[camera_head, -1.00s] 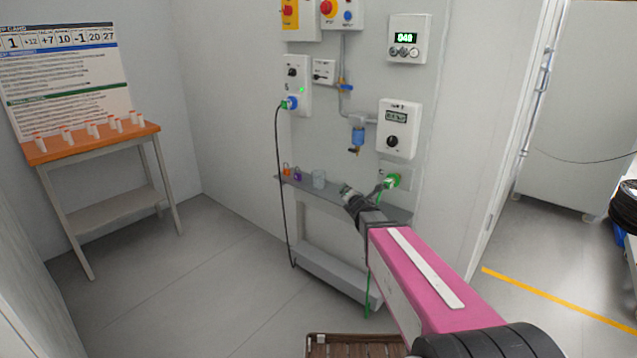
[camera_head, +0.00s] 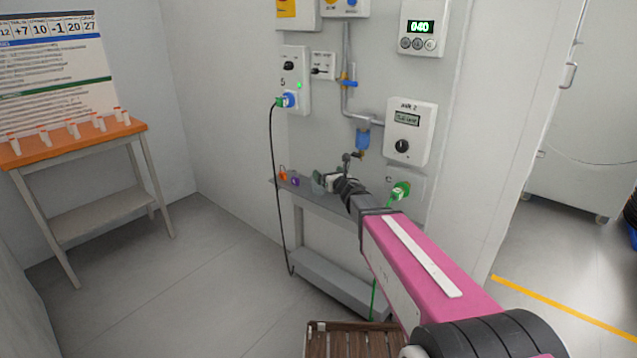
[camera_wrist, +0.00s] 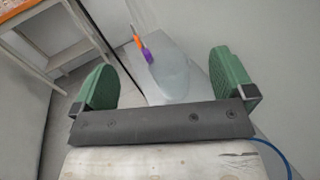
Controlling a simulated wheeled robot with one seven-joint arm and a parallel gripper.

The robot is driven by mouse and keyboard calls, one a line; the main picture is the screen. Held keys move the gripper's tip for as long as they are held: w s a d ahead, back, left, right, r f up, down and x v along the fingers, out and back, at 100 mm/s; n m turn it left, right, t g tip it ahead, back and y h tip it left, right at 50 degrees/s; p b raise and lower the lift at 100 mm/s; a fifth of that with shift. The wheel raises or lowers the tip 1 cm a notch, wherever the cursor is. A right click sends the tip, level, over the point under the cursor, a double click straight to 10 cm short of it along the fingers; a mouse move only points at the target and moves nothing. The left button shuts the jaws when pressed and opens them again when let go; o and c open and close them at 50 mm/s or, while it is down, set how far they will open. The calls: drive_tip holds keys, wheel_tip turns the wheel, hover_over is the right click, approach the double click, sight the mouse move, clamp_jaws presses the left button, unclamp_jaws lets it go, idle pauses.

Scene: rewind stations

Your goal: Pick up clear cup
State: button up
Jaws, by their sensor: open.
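The clear cup (camera_wrist: 170,80) stands on the narrow grey shelf by the wall. In the wrist view it lies between and beyond the two green fingers of my gripper (camera_wrist: 166,84), with space on both sides. The fingers are open and hold nothing.
An orange item (camera_head: 283,173) and a purple item (camera_head: 295,181) sit on the shelf (camera_head: 325,203) left of the cup. A blue-bodied tap (camera_head: 362,142) hangs above the shelf. A black cable (camera_head: 272,190) runs down beside it. A wooden crate (camera_head: 345,340) is below.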

drive_tip(key=f, duration=0.8)
drive_tip(key=shift+w+a, duration=0.15)
drive_tip(key=shift+w, duration=0.15)
drive_tip(key=shift+w+a+r, duration=0.1)
drive_tip(key=shift+w+a, duration=0.2)
drive_tip(key=shift+w, duration=0.2)
drive_tip(key=x, duration=0.6)
drive_tip(key=shift+w+a, duration=0.1)
drive_tip(key=c, duration=1)
